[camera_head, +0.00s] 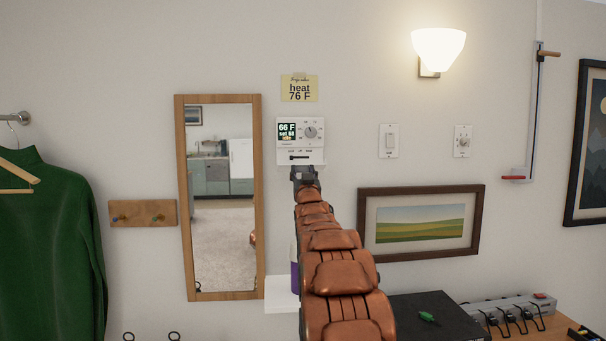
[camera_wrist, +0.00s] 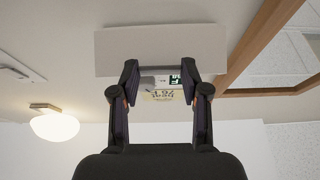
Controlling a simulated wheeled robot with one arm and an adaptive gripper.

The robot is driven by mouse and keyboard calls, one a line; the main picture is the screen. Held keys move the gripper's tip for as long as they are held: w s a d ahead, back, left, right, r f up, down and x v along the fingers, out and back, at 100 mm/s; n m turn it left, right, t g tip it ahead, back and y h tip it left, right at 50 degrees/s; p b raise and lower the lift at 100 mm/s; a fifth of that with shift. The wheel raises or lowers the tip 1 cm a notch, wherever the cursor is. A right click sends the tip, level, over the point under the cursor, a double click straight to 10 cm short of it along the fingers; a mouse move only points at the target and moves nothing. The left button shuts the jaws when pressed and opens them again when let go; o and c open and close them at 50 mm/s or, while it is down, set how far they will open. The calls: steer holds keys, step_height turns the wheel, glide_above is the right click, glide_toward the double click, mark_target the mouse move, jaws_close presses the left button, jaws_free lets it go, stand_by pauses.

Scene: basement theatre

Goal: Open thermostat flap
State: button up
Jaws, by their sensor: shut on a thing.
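The white thermostat (camera_head: 313,122) is on the wall in the head view, with a lit display, a round dial and a lower strip (camera_head: 315,156) bearing small labels and a dark bar. In the wrist view a plain white panel (camera_wrist: 160,42), which looks like the flap, spans in front of my gripper (camera_wrist: 160,70). The fingers are at its edge with a narrow strip between them. The display (camera_wrist: 175,79) shows upside down behind. The exact contact is too small to tell.
A yellow note (camera_head: 299,88) reading "heat 76 F" is above the thermostat. A framed mirror (camera_head: 256,200) is to the left, a light switch (camera_head: 389,141) to the right.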

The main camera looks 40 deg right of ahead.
steer(key=shift+f+b, duration=0.25)
steer(key=shift+b, duration=0.2)
